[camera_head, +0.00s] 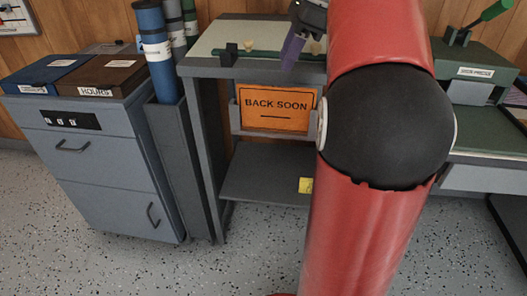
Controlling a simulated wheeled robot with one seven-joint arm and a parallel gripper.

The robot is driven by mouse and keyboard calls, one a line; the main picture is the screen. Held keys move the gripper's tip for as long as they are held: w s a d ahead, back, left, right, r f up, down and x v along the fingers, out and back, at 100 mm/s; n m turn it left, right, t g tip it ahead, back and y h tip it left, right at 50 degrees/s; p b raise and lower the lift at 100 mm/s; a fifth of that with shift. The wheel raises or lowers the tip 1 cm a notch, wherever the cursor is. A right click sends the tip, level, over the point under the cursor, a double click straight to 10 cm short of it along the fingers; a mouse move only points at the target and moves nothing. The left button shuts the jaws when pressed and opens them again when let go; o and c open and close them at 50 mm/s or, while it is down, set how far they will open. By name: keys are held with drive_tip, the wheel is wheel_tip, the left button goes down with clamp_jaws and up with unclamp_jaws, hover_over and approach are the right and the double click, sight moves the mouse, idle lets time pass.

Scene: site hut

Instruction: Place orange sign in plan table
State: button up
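The orange sign (275,109) reads "BACK SOON". It stands upright in a grey holder below the front edge of a grey table with a pale top (215,42), which appears to be the plan table. My gripper (291,52) shows only in part at the top, above the table and above the sign. A purple piece points down from its dark body; I cannot tell whether it is a finger or a held thing. My red arm with its black joint hides the table's right side.
A grey cabinet (95,165) at left bears a blue box (42,72) and a brown box (102,76) labelled "HOURS". Rolled tubes (152,45) stand in a narrow bin beside the table. A green press (470,62) is on a desk at right. The speckled floor in front is clear.

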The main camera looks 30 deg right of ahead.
drive_tip(key=s+a+f+n+t+h, duration=0.1)
drive_tip(key=s+a+f+n, duration=0.6)
drive_tip(key=f+n, duration=0.3)
drive_tip(key=s+a+f+n+t+h, duration=0.2)
drive_tip(key=s+a+f+n, duration=0.5)
drive_tip(key=s+f+n, duration=0.3)
drive_tip(key=shift+a+f+n, duration=0.4)
drive_tip(key=shift+f+n, duration=0.3)
drive_tip(key=shift+n, duration=0.5)
